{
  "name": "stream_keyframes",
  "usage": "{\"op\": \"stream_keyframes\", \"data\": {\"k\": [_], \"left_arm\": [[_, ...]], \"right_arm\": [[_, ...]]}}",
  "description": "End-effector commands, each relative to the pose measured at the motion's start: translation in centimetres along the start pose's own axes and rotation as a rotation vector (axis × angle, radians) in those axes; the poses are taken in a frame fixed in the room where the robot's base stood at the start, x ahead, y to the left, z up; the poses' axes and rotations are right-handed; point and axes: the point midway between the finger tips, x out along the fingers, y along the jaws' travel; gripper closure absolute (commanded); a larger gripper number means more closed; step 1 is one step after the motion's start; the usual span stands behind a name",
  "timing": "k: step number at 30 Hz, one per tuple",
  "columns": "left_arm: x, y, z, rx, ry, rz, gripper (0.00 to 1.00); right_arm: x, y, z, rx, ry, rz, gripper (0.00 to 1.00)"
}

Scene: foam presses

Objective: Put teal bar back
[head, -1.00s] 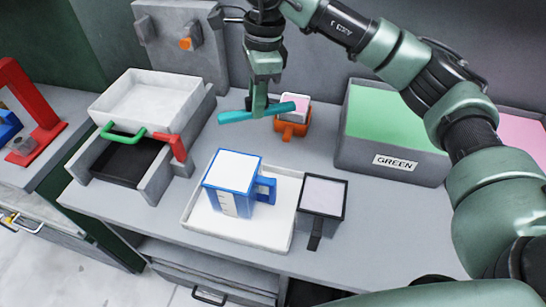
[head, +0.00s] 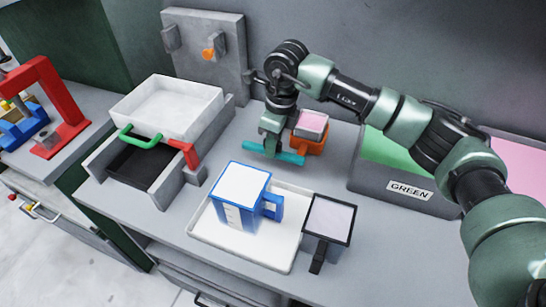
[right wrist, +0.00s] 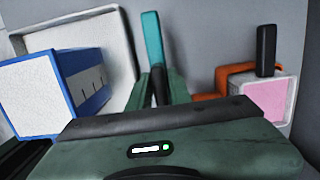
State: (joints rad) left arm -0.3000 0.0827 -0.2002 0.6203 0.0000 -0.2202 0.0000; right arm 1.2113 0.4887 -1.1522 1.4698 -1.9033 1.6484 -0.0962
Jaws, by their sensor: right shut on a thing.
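The teal bar (head: 289,158) is held crosswise in my right gripper (head: 270,148), low over the grey bench, between the tray and the orange cup. I cannot tell whether it touches the bench. In the right wrist view the bar (right wrist: 152,40) sticks up from between the gripper's fingers (right wrist: 157,88). My right gripper is shut on it. My left gripper is out of view.
An orange cup with pink content (head: 310,133) stands close behind the bar. A white tray (head: 280,262) holds a blue jug (head: 240,195). A black-rimmed cup (head: 328,218) stands right of it. A press with green and red handles (head: 140,138) is left; a GREEN bin (head: 375,180) right.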

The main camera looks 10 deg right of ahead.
Motion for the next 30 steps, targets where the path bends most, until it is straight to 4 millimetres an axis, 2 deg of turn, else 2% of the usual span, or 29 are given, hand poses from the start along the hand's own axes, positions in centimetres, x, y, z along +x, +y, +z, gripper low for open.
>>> {"op": "stream_keyframes", "data": {"k": [3,8,16,27,28,30], "left_arm": [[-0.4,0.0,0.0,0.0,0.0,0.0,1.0],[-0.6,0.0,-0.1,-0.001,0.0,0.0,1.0],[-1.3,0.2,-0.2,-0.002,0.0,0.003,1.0],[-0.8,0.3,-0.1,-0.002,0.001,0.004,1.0],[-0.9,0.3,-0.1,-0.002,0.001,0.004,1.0],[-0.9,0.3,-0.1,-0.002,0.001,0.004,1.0]], "right_arm": [[1.5,0.0,-0.2,-0.001,0.0,0.001,1.0],[2.5,0.0,-0.3,0.0,-0.001,0.0,1.0],[6.0,0.0,-0.8,-0.001,0.001,0.001,1.0],[6.7,0.0,-0.8,-0.002,-0.001,-0.001,1.0],[6.6,0.0,-0.8,-0.001,-0.001,-0.001,0.75],[6.5,0.0,-0.8,-0.001,-0.001,-0.001,0.59]]}}
